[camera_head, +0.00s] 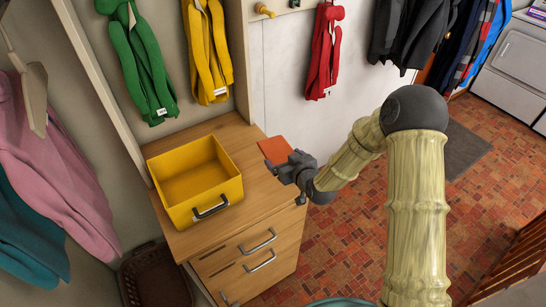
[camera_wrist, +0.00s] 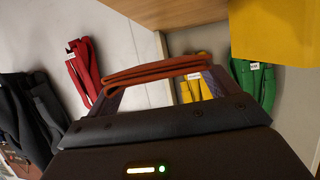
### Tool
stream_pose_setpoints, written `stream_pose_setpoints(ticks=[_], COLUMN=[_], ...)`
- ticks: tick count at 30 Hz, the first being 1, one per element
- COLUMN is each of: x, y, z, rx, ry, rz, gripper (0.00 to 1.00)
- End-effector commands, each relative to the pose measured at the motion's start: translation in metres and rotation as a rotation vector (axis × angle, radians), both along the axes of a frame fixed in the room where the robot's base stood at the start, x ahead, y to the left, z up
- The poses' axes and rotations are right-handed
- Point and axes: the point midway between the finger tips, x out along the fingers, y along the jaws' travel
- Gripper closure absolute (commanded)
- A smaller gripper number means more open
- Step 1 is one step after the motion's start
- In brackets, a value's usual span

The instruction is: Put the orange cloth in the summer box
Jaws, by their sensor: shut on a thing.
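The orange cloth (camera_head: 275,149) is folded flat and held in my gripper (camera_head: 286,167), which is shut on it. In the wrist view the folded cloth (camera_wrist: 158,70) lies across the fingertips, its layered edge facing the camera. The cloth is in the air, by the right edge of the wooden cabinet top. A yellow open box (camera_head: 203,203) with a dark handle stands on the cabinet, left of my gripper and apart from it. Its visible inside is empty. No label saying summer can be read on it. The yellow box (camera_wrist: 275,28) also shows at the wrist view's upper right.
The wooden cabinet (camera_head: 285,230) has drawers with metal handles. Green (camera_head: 146,70), yellow (camera_head: 208,50) and red (camera_head: 323,50) knitted items with white tags hang behind. A brown basket (camera_head: 155,277) stands on the floor at left. The cabinet top between box and gripper is clear.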

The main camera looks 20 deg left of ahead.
Motion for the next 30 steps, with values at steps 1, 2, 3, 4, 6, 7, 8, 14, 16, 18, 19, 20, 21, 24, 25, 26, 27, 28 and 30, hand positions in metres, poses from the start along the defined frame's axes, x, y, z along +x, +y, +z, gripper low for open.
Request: stream_pose_setpoints(ticks=[1,2,3,4,6,7,8,14,16,18,19,20,21,24,25,26,27,28,30], x=[0.004,0.006,0.01,0.011,0.014,0.015,0.014,0.0,-0.008,-0.015,-0.017,-0.019,-0.021,-0.023,-0.023,-0.023,-0.022,-0.022,-0.022], y=[-0.019,-0.031,-0.05,-0.064,-0.101,-0.117,-0.133,-0.236,-0.264,-0.284,-0.29,-0.295,-0.3,-0.304,-0.304,-0.304,-0.304,-0.304,-0.303], z=[0.006,0.007,0.008,0.008,0.009,0.01,0.01,0.02,0.024,0.026,0.027,0.027,0.027,0.026,0.025,0.025,0.025,0.025,0.025], rx=[-0.003,-0.004,-0.003,-0.005,-0.006,-0.006,-0.007,-0.004,-0.004,-0.003,-0.002,-0.002,-0.001,0.0,0.0,0.0,0.0,0.0,0.0], ry=[0.006,0.006,0.006,0.008,0.008,0.008,0.007,0.006,0.005,0.003,0.003,0.002,0.003,0.0,0.0,-0.001,-0.001,-0.001,0.0], rz=[-0.045,-0.077,-0.124,-0.161,-0.253,-0.294,-0.332,-0.581,-0.65,-0.698,-0.713,-0.726,-0.737,-0.748,-0.748,-0.747,-0.747,-0.747,-0.746], gripper=[0.36,0.36,0.36,0.36,0.36,0.36,0.36,0.36,0.36,0.36,0.36,0.36,0.36,0.36,0.36,0.36,0.36,0.36,0.36])
